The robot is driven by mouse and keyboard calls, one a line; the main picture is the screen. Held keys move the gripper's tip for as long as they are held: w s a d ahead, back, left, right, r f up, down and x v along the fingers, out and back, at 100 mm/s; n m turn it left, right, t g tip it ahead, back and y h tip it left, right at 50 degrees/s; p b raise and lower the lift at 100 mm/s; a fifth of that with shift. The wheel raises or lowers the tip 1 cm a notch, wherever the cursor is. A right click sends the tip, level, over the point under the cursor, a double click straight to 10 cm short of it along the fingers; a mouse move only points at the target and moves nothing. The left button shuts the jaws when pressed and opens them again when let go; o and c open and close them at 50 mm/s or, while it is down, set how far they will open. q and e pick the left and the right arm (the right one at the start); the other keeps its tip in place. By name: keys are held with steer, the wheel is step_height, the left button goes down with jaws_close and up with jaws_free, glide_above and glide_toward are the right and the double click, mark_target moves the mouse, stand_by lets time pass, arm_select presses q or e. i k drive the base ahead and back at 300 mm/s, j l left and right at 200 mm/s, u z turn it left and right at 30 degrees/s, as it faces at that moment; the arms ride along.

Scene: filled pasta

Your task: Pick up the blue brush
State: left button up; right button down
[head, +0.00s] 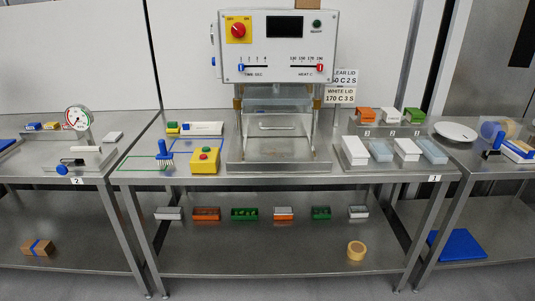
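A blue brush (163,151) with pale bristles stands on the left part of the middle steel table, near its front edge. It is within or beside a blue outline marked on the tabletop. Its bristles seem to point down. Neither of my grippers is in the head view.
A yellow box with red and green buttons (205,160) stands just right of the brush. The sealing machine (279,46) fills the table's middle. A white tray (201,129) lies behind the brush.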

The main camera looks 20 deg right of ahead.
mark_target(164, 157)
steer(key=i+j+z, duration=0.3)
steer(key=i+j, duration=0.15)
steer(key=i+j+z, duration=0.15)
steer(key=j, duration=0.25)
steer(key=i+j+z, duration=0.3)
steer(key=j, duration=0.35)
steer(key=i+j+z, duration=0.15)
steer(key=j, duration=0.25)
steer(key=i+j+z, duration=0.15)
steer(key=j, duration=0.25)
steer(key=i, duration=0.05)
